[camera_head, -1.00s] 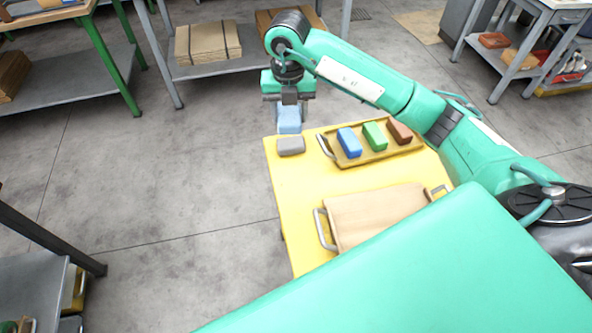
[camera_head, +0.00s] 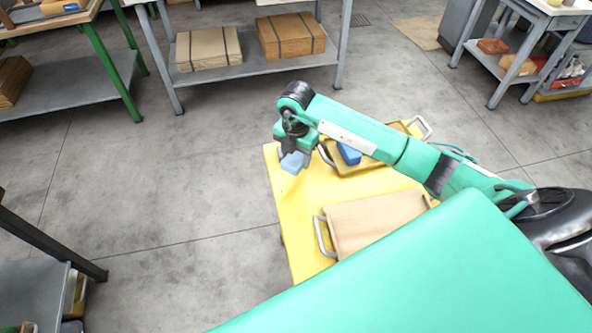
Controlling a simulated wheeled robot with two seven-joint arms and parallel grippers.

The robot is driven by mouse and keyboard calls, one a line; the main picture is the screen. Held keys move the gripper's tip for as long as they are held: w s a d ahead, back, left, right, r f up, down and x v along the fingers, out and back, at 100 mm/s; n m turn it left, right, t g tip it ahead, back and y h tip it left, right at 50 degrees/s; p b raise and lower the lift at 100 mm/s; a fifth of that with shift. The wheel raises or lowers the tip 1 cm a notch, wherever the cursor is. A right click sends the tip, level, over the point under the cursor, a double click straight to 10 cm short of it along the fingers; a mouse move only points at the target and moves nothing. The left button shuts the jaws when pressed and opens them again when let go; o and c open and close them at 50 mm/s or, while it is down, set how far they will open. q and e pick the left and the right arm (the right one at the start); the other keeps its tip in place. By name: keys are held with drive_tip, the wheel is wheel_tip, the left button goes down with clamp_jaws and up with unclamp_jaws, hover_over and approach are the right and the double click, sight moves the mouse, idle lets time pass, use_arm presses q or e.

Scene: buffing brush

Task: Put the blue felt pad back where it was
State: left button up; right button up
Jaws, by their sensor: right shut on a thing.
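My right gripper (camera_head: 293,149) is shut on a light blue pad (camera_head: 293,163), which looks like the blue felt pad. It holds the pad over the far left part of the yellow table (camera_head: 295,215). I cannot tell whether the pad touches the table. A darker blue block (camera_head: 349,154) sits in the left part of a yellow tray (camera_head: 372,165) to the right of the gripper. My right arm hides most of the tray's other contents. My left gripper is not in view.
The table's left strip is clear. My arm crosses above the tray. Shelves with cardboard stacks (camera_head: 291,35) stand beyond open floor.

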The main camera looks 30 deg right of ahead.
sight(296, 156)
wheel_tip(296, 156, down, 3)
drive_tip(key=shift+r, duration=0.15)
drive_tip(key=shift+f, duration=0.5)
wheel_tip(296, 156, down, 4)
drive_tip(key=shift+r, duration=0.25)
drive_tip(key=shift+f, duration=0.15)
drive_tip(key=o, duration=0.5)
drive_tip(key=shift+f, duration=0.1)
drive_tip(key=o, duration=0.4)
drive_tip(key=shift+o, duration=0.2)
drive_tip(key=shift+r, duration=0.4)
wheel_tip(296, 156, up, 5)
drive_tip(key=shift+w+f, duration=0.1)
wheel_tip(296, 156, up, 6)
drive_tip(key=shift+f+b, duration=0.1)
drive_tip(key=shift+b, duration=0.35)
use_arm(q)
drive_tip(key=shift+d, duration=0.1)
use_arm(e)
drive_tip(key=shift+r, duration=0.45)
